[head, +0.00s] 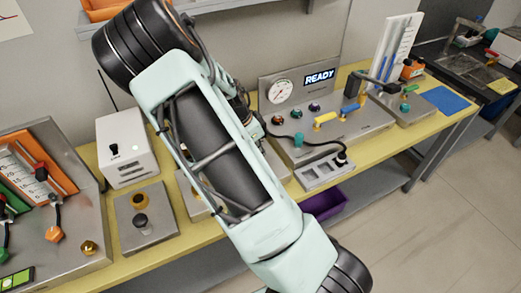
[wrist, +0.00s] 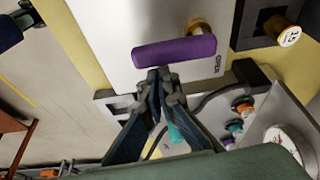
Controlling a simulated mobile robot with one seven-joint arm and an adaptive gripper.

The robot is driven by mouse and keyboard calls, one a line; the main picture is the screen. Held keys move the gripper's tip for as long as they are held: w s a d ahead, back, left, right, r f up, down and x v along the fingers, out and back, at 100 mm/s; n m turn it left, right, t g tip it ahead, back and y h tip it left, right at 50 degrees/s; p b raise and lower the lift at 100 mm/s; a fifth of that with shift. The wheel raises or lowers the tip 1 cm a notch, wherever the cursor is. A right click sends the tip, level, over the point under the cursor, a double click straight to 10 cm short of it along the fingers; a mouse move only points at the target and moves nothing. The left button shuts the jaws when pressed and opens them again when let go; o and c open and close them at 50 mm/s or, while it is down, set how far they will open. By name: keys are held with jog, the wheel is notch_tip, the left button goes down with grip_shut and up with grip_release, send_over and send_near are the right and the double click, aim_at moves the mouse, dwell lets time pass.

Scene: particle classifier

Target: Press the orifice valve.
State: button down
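In the wrist view a purple lever handle (wrist: 174,52) sits on a brass stem (wrist: 197,27) over a pale metal plate (wrist: 105,25). I cannot tell whether the tips touch the handle. In the head view my arm hides the gripper and the purple handle.
A knob marked 15 (wrist: 289,36) stands on a dark plate beside the lever. The head view shows a white box (head: 127,152), a two-knob plate (head: 147,225), and a panel with a gauge (head: 281,91) and READY display (head: 322,77). A purple bin (head: 325,204) hangs below the bench.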

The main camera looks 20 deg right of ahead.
jog(key=shift+a, duration=0.15)
jog(key=d, duration=0.2)
jog(key=d+b, duration=0.1)
jog(key=d, duration=0.1)
jog(key=shift+w+r, duration=0.2)
jog(key=shift+r, duration=0.15)
jog(key=v, duration=0.9)
jog(key=shift+r, duration=0.1)
